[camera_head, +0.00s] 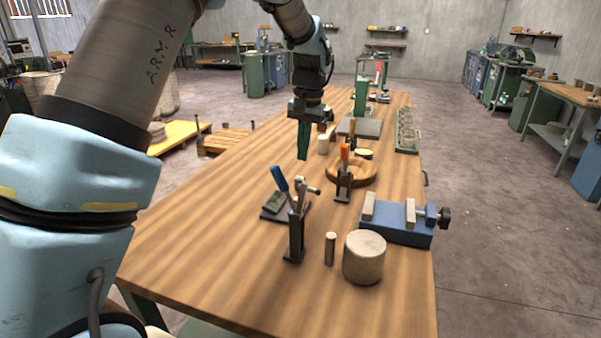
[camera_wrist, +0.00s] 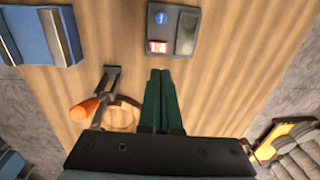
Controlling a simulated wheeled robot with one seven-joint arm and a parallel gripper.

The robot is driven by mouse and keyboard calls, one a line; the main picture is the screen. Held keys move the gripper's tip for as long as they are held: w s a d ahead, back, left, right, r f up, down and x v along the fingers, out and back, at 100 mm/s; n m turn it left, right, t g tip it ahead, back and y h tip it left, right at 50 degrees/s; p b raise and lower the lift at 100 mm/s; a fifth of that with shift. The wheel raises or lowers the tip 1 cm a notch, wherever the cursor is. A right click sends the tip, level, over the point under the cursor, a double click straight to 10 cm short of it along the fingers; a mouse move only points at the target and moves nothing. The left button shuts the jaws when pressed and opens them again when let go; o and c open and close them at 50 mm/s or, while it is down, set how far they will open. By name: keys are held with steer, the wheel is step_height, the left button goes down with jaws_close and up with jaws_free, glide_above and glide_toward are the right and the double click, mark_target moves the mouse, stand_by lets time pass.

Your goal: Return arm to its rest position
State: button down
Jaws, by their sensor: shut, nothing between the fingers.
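My gripper (camera_head: 302,157) hangs from my bent arm above the wooden workbench (camera_head: 215,230), fingers pointing down. Its green fingers lie together, shut and empty. They also show in the wrist view (camera_wrist: 161,72), side by side, with the dark gripper body across the bottom. In the head view, my upper arm fills the left side and hides part of the bench and room.
A round wooden bowl (camera_head: 336,178) lies right of my gripper, near an orange-handled tool in a dark stand (camera_head: 343,187). Nearer are a dark device (camera_head: 272,206), a blue vise (camera_head: 395,232) and a thick cylinder (camera_head: 364,260). The bench's left side is clear.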

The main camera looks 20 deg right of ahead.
steer(key=shift+s+d+r, duration=0.1)
steer(key=shift+r, duration=0.8)
steer(key=a+f+n, duration=0.2)
steer(key=a+n, duration=0.2)
steer(key=a, duration=1.9)
steer(key=s+a+f+n, duration=0.3)
steer(key=s+a, duration=0.7)
steer(key=a, duration=0.4)
steer(key=shift+s+t+h, duration=0.35)
steer(key=shift+t+h, duration=0.05)
steer(key=c, duration=1.5)
jaws_free()
steer(key=shift+f, duration=0.1)
